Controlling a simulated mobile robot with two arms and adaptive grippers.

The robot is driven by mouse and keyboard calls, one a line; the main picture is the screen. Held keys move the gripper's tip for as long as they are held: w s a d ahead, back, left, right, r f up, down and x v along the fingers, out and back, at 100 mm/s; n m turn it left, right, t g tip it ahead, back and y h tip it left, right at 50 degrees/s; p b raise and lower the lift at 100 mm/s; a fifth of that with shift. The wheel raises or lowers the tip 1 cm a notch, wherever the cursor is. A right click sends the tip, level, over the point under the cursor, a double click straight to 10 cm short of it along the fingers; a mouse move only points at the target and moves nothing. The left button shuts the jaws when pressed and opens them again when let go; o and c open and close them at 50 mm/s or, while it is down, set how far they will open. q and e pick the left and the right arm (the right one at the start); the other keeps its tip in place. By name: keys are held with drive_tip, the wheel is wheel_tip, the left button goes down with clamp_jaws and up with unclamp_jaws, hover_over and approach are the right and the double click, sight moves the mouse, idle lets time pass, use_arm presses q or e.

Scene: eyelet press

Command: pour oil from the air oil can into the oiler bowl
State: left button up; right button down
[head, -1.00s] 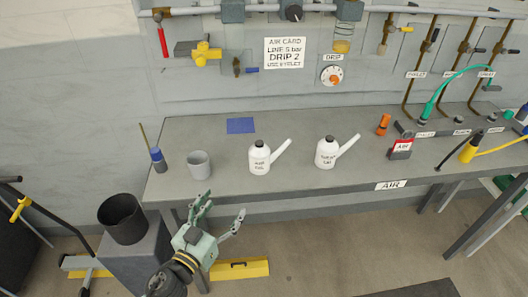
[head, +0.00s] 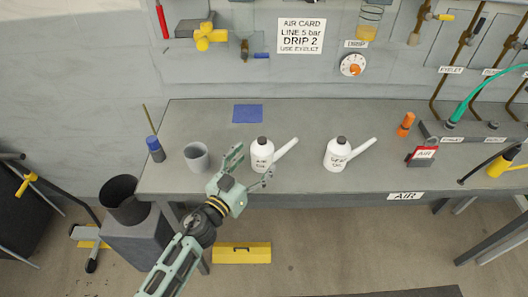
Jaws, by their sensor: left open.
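Two white spouted cans stand upright on the grey bench. The left can (head: 262,158), whose label seems to read AIR OIL, and the right can (head: 337,156), whose label is blurred, both have dark caps and spouts pointing up to the right. My left gripper (head: 253,167) is open and empty at the bench's front edge, its fingers on the near left side of the left can; whether they touch it I cannot tell. A clear bowl with amber liquid (head: 369,22), seemingly the oiler bowl, hangs on the wall panel above the DRIP dial (head: 352,65). My right gripper is out of view.
A grey cup (head: 196,156) and a blue-topped bottle (head: 155,149) stand left of the cans. A blue sheet (head: 247,114) lies behind them. An orange piece (head: 405,124) and a red AIR block (head: 422,157) sit to the right. A dark bin (head: 124,199) stands left of the bench.

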sight(261, 143)
use_arm(q)
drive_tip(key=x, duration=0.3)
drive_tip(key=shift+w+f, duration=0.1)
drive_tip(key=c, duration=1.5)
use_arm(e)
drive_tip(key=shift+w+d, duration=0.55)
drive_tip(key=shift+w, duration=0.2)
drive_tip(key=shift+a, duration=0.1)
